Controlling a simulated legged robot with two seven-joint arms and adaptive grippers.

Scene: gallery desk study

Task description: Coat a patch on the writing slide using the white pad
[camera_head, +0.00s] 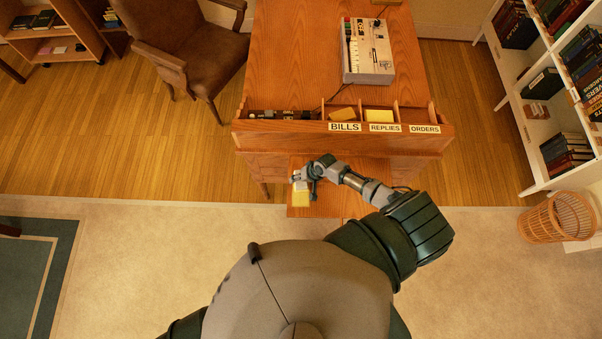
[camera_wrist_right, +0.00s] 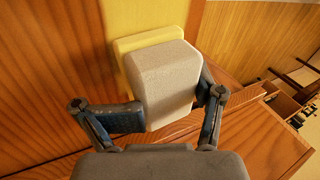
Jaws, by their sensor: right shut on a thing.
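The writing slide (camera_head: 329,204) is a wooden board at the front of the desk, below the label rail. A yellow patch (camera_head: 301,200) lies on its left part in the head view, and yellow (camera_wrist_right: 150,14) also shows beyond the pad in the wrist view. My right gripper (camera_head: 305,178) is over the slide's left side, just beyond most of the visible yellow. It is shut on the white pad (camera_wrist_right: 164,80), a pale block with a yellow layer on its far side. The pad's contact with the slide is hidden. My left gripper is not in view.
The desk (camera_head: 298,65) carries a grey machine (camera_head: 367,60) and a rail of compartments labelled BILLS (camera_head: 345,127), REPLIES and ORDERS. A brown chair (camera_head: 190,50) stands left of it. A wicker basket (camera_head: 553,219) and white shelves (camera_head: 545,115) stand at the right.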

